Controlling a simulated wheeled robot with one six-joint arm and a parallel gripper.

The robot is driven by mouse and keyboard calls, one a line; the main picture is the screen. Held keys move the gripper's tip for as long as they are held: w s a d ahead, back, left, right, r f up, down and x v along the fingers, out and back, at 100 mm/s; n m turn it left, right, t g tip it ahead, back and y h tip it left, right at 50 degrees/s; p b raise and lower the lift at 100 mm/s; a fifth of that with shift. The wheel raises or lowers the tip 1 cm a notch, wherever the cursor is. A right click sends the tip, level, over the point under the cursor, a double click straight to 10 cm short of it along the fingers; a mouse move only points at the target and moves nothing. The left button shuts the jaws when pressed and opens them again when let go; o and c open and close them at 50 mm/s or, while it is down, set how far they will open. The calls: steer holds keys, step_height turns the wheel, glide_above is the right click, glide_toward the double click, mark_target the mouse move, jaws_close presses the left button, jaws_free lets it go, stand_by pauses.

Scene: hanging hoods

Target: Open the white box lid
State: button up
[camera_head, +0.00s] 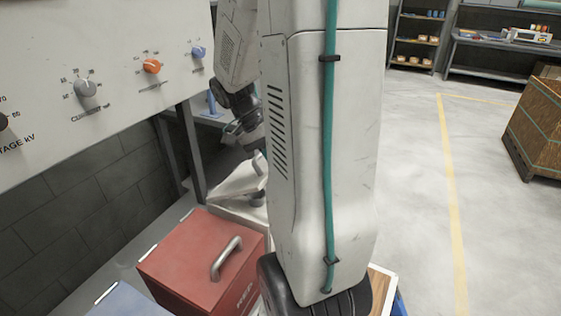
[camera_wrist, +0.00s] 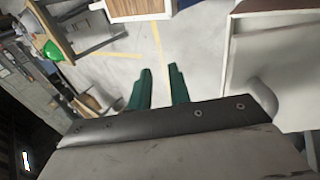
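The white box (camera_head: 240,212) stands just behind the red box in the head view, partly hidden by my arm. Its white lid (camera_head: 236,180) appears tilted up above the rim. In the wrist view the pale lid (camera_wrist: 285,65) fills the right side, with its curved handle (camera_wrist: 263,94) beside the gripper's right end. My gripper (camera_wrist: 161,68) shows two green fingers spread apart, with only floor visible between them. The handle is outside the fingers, to their right. In the head view my gripper is close to the lid; whether it touches is hidden.
A red box (camera_head: 190,262) with a metal handle and a blue box (camera_head: 122,300) stand in front. A control panel with knobs (camera_head: 100,85) overhangs at the left. A wooden crate (camera_head: 540,125) and shelves (camera_head: 418,35) stand at the right across open floor (camera_head: 415,170).

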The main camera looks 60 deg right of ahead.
steer(key=s+d, duration=0.1)
steer(key=s+d+f+m+y, duration=0.1)
steer(key=s, duration=0.1)
steer(key=s+d+f+m+y, duration=0.1)
steer(key=s, duration=0.1)
steer(key=shift+s+d, duration=0.1)
steer(key=shift+s, duration=0.15)
jaws_close()
steer(key=s+a+f+m+t+y, duration=0.1)
steer(key=s+f+m+t+y, duration=0.5)
steer(key=f+m+t+y, duration=0.2)
steer(key=w+d+f+m+t+h, duration=0.1)
steer(key=d+f+m+t+h, duration=0.15)
steer(key=d+m+t, duration=0.55)
steer(key=w+d+r+t+h, duration=0.2)
steer(key=d+t+h, duration=0.3)
steer(key=h, duration=0.1)
steer(key=w, duration=1.1)
steer(key=shift+w+a, duration=0.3)
